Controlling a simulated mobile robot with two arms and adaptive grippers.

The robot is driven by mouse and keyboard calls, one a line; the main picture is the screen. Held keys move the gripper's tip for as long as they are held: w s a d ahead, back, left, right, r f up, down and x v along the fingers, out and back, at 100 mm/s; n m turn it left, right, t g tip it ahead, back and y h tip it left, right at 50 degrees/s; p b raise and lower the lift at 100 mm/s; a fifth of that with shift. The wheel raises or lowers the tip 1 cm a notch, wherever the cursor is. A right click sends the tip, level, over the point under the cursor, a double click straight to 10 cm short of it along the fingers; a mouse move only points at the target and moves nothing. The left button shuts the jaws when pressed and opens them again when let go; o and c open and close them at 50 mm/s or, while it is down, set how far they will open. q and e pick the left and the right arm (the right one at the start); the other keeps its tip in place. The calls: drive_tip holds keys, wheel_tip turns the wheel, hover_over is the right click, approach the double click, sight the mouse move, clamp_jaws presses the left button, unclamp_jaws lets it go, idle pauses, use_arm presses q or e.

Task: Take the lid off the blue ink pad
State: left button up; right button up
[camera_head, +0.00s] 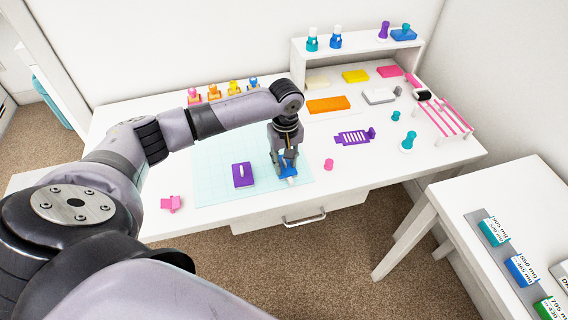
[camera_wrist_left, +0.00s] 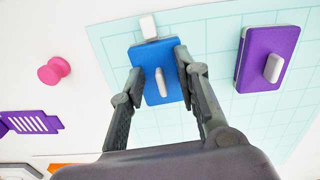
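The blue ink pad (camera_head: 289,170) lies on the light teal grid mat (camera_head: 217,150), mostly hidden by my left gripper in the head view. In the left wrist view the blue ink pad (camera_wrist_left: 150,60) shows its blue top with a pale upright handle (camera_wrist_left: 160,82). My left gripper (camera_wrist_left: 157,62) is open, pointing down over the pad. Its two fingers stand on either side of the handle, near the pad's long edges, with a gap to the handle. I cannot tell whether the fingers touch the pad's edges. My right gripper is not in view.
A small white block (camera_wrist_left: 149,27) sits at the pad's end. A purple pad (camera_head: 242,175) with a pale handle lies beside it on the mat. A pink knob (camera_head: 328,164) and a purple slotted piece (camera_head: 354,138) lie to the right. The mat's left part is clear.

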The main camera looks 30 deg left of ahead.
use_arm(q)
drive_tip(key=shift+c, duration=0.2)
clamp_jaws()
idle(0.4)
